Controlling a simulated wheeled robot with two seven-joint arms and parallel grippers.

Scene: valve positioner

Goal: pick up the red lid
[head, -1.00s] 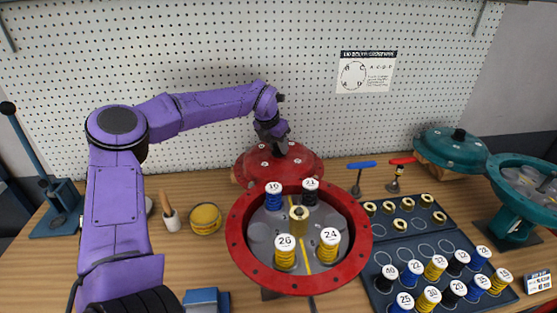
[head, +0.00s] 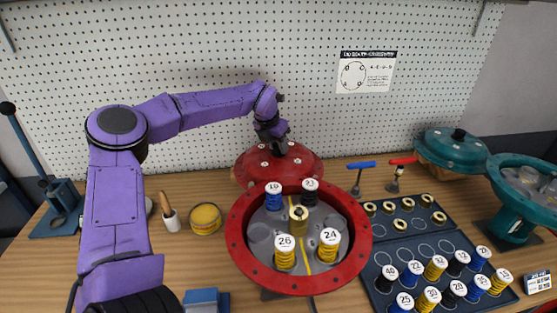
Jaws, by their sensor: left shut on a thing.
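The red lid (head: 301,166) is a domed round cover with small bolt spots, at the back of the bench behind the red housing. My left gripper (head: 275,143) is above the lid and shut on its top; the fingertips and the gripped part are partly hidden. The lid's near edge is hidden behind the red housing (head: 240,232), a round open flanged body holding several numbered spools. I cannot tell whether the lid is resting or slightly raised. My right gripper is not in view.
A dark tray (head: 420,248) with numbered spools and brass rings lies at right. Behind it stand blue and red T-handled tools (head: 361,165). A teal lid (head: 453,148) and teal housing (head: 519,190) are far right.

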